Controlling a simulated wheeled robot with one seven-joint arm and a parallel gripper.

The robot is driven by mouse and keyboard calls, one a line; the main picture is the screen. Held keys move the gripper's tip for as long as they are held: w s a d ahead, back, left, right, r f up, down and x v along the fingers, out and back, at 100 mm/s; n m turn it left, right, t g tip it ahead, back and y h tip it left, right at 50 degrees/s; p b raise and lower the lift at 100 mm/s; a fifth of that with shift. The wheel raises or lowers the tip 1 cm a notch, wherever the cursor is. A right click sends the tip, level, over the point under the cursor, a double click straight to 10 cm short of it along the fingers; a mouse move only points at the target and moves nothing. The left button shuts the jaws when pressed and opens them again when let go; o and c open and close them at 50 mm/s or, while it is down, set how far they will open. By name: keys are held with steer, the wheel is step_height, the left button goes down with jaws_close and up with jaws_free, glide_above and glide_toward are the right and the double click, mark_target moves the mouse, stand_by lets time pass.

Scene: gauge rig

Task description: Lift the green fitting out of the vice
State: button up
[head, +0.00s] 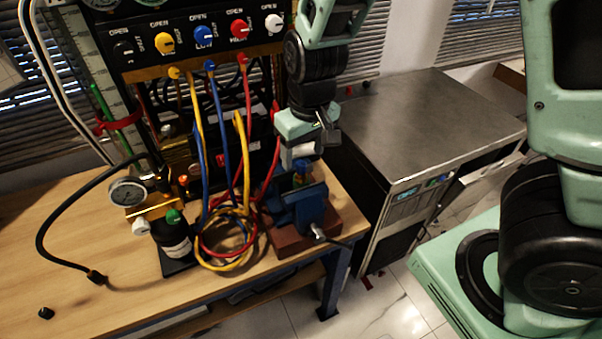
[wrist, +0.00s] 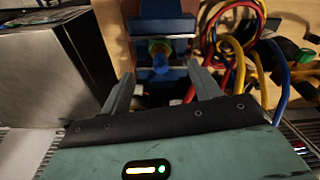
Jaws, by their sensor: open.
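The blue vice (head: 290,212) stands on a reddish-brown block at the right end of the wooden bench. It also shows at the top of the wrist view (wrist: 150,22). The fitting (wrist: 158,47) sits at the vice, with a green and yellowish collar and a blue end pointing toward my gripper. In the head view only a small part of the fitting (head: 301,179) shows, below my gripper (head: 303,160). My gripper is open and empty above the vice. In the wrist view its two fingers (wrist: 161,85) stand either side of the fitting's line, apparently short of it.
Yellow, blue and red hoses (head: 228,250) hang in a coil just left of the vice. A dark bottle with a green knob (head: 174,238) and a gauge (head: 127,191) stand further left. A metal-topped cabinet (head: 420,125) is to the right.

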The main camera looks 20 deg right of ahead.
mark_target(299, 171)
steer(key=f, duration=0.5)
steer(key=w+f, duration=0.1)
steer(key=f, duration=0.1)
steer(key=shift+a+f+b, duration=0.1)
steer(key=shift+f+b, duration=0.2)
steer(key=shift+f, duration=0.1)
steer(key=c, duration=1.2)
steer(key=o, duration=0.3)
steer(key=shift+c, duration=1.3)
steer(key=shift+w+r+p, duration=0.2)
steer(key=shift+w+p, duration=0.1)
steer(key=shift+w, duration=0.1)
steer(key=shift+r, duration=0.1)
